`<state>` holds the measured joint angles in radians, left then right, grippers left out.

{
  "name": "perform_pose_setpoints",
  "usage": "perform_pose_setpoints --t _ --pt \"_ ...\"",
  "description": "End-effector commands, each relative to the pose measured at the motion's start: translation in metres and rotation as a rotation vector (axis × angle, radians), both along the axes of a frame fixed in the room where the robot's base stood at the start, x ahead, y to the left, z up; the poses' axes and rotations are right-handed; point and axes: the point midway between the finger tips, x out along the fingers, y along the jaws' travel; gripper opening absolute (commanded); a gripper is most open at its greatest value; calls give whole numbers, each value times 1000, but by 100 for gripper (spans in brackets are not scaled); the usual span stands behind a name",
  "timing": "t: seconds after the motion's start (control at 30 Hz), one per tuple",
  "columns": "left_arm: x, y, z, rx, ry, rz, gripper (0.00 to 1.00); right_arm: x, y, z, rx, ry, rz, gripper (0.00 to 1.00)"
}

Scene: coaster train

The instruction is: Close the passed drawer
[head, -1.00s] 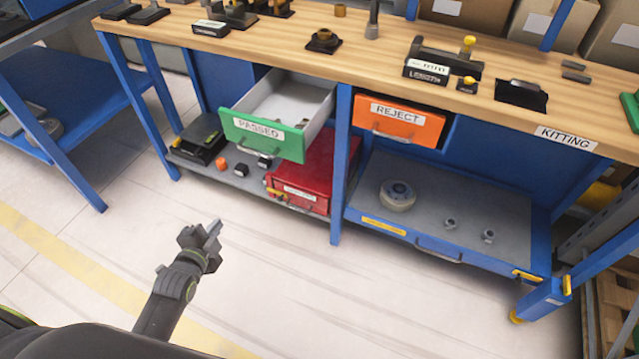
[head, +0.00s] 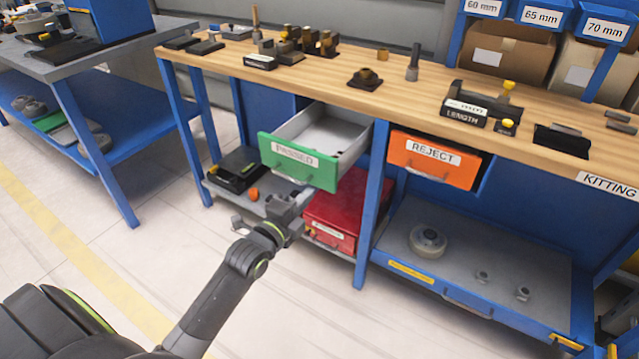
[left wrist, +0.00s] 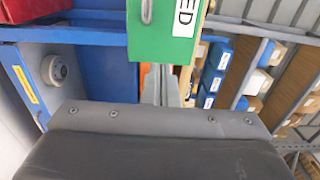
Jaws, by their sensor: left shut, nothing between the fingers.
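The passed drawer (head: 298,163) has a green front with a white label and stands pulled out under the workbench top. Its grey inside shows a few small dark things. My left gripper (head: 298,192) is shut and empty, just in front of and below the green front in the head view; I cannot tell whether it touches. In the left wrist view the green front (left wrist: 160,38) with its handle and part of the label is close beyond the shut fingers (left wrist: 160,85). My right gripper is not in view.
The orange reject drawer (head: 433,158) is to the right, past a blue leg (head: 372,200). A red case (head: 335,215) sits on the lower shelf below. The wooden bench top (head: 330,70) holds gauges and small parts. The floor in front is clear.

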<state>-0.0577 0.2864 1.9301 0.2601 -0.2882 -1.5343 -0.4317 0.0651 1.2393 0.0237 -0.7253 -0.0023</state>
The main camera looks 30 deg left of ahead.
Motion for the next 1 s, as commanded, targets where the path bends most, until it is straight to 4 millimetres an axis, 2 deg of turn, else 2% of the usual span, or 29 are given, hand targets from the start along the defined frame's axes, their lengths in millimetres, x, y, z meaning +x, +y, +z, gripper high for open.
perform_pose_setpoints --t 0.03,0.2,0.4,1.0 --pt "11 -1 1 -1 -2 0 0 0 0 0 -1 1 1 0" --pt "39 -3 1 -2 -1 0 0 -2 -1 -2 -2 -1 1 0" --pt "58 -5 0 -1 0 1 0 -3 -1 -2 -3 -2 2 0" --pt "64 -5 -1 -1 0 0 0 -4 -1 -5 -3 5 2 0"
